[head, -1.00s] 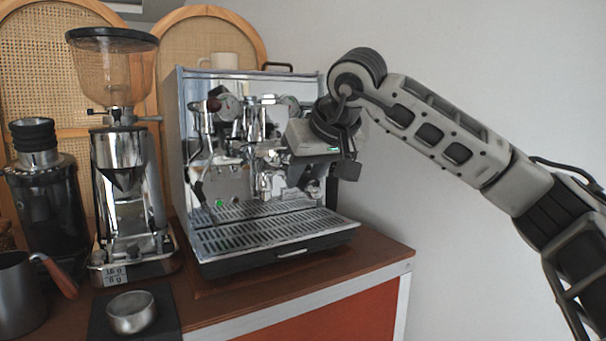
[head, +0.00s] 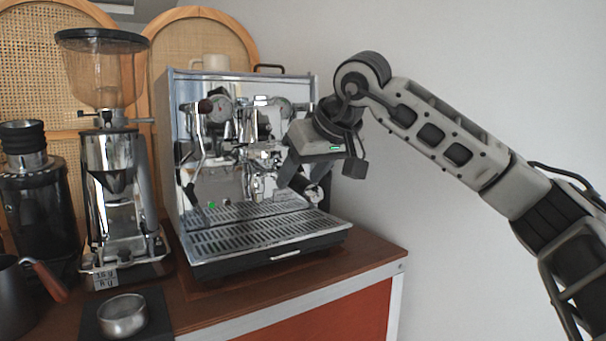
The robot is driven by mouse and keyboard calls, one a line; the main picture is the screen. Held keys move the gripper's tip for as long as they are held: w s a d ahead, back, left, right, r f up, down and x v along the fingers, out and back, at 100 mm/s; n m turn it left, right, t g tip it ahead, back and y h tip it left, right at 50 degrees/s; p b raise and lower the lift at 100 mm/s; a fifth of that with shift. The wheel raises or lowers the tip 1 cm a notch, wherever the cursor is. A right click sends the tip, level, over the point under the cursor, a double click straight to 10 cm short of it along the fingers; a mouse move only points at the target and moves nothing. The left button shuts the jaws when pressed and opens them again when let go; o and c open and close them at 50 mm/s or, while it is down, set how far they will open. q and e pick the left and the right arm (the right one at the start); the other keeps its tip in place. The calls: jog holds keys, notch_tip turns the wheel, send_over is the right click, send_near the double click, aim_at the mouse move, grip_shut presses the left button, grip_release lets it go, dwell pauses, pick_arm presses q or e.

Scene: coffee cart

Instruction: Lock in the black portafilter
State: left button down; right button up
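The espresso machine (head: 245,95) is chrome and stands on the wooden cart. Its group head is at the middle of the front, and a chrome spout (head: 258,187) hangs below it. The black portafilter's handle end (head: 313,191) seems to show below my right gripper, pointing to the front right. Its joint with the group is partly hidden, so I cannot tell how it is seated. My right gripper (head: 318,173) is in front of the machine's right side, its fingers spread wide apart, with nothing visibly clamped between them. My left gripper is out of view.
The drip tray (head: 265,232) lies below the group. A steam wand with a black grip (head: 191,192) hangs at left. A grinder (head: 115,170), a steel bowl (head: 122,315) on a dark mat and a pitcher (head: 15,295) stand left. Space right of the cart is free.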

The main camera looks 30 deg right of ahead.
jog(key=shift+f, duration=0.2)
jog(key=shift+r, duration=0.1)
pick_arm(q)
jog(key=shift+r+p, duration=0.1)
jog(key=shift+p, duration=0.75)
pick_arm(e)
jog(key=v, duration=1.6)
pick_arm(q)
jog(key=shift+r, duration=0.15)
pick_arm(e)
jog(key=shift+w, duration=0.1)
